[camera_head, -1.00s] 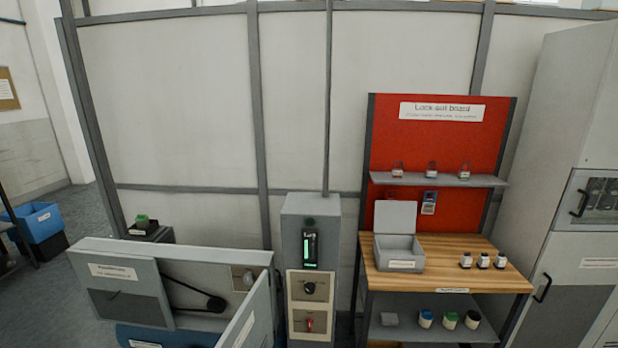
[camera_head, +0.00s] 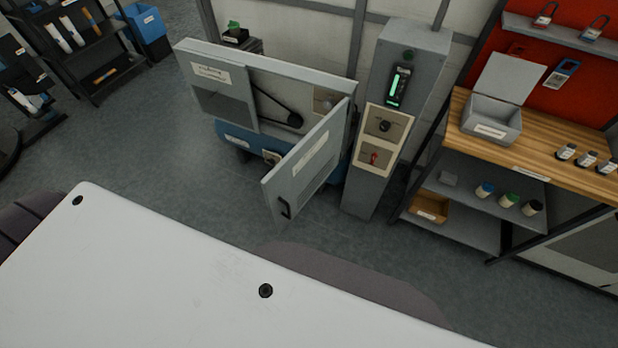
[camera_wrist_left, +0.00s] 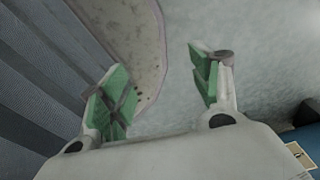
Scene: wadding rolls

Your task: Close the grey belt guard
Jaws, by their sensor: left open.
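The grey belt guard (camera_head: 308,160) is a hinged panel on the front of the grey machine housing (camera_head: 300,75). It stands swung open toward me, with a black handle (camera_head: 284,208) low on its free edge. Behind it the black belt and pulley (camera_head: 294,119) are exposed. In the left wrist view my left gripper (camera_wrist_left: 165,85) has its green-padded fingers spread wide with nothing between them. The guard does not clearly show in that view. Neither gripper shows in the head view.
A grey control pedestal (camera_head: 393,120) with a red switch stands right of the guard. A wooden-topped bench (camera_head: 555,150) is farther right. A black shelf rack (camera_head: 75,50) stands at the far left. Bare floor (camera_head: 150,140) lies left of and before the machine.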

